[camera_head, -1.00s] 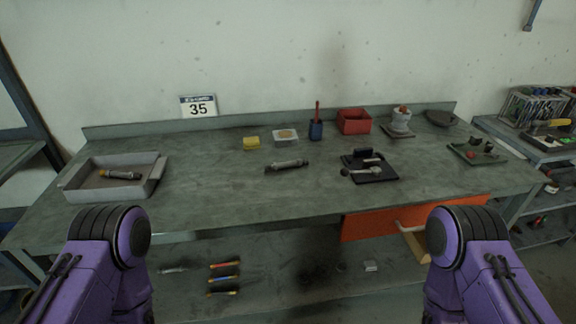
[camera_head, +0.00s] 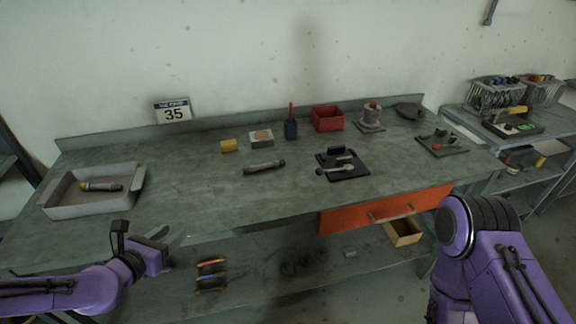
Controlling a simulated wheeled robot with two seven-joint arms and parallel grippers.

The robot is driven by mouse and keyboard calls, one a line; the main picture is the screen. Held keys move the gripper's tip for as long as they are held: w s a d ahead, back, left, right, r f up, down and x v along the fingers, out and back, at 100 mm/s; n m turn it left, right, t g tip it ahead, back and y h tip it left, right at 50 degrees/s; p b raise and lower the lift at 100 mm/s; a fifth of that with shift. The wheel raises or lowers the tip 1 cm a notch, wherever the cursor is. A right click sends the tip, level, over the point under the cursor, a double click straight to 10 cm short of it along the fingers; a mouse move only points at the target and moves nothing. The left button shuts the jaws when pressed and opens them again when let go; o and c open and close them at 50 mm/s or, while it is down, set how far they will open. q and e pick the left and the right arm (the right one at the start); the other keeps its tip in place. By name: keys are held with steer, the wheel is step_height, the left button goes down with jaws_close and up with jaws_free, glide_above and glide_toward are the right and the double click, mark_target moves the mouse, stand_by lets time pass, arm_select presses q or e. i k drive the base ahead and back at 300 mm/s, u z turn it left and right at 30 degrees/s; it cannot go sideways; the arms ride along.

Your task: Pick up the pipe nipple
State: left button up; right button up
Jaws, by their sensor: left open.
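A grey pipe nipple (camera_head: 264,168) with darker ends lies on the middle of the workbench (camera_head: 205,190), at a slight tilt to the bench's front edge. My left gripper (camera_head: 146,238) is at the bench's front edge, below and to the left of the pipe nipple in the picture. Its fingers are apart with nothing between them, and it is well clear of the pipe nipple. Of my right arm only a purple link shows at the lower right; its gripper is out of view.
A grey tray (camera_head: 136,196) with a tool in it stands at the left. A black mat (camera_head: 355,171) with metal parts lies right of the pipe nipple. Bench around the nipple is clear.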

mark_target(253, 169)
steer(key=z, duration=3.45)
steer(key=k, duration=1.95)
steer(key=u, duration=1.7)
steer(key=i, duration=0.5)
steer(key=z, duration=0.05)
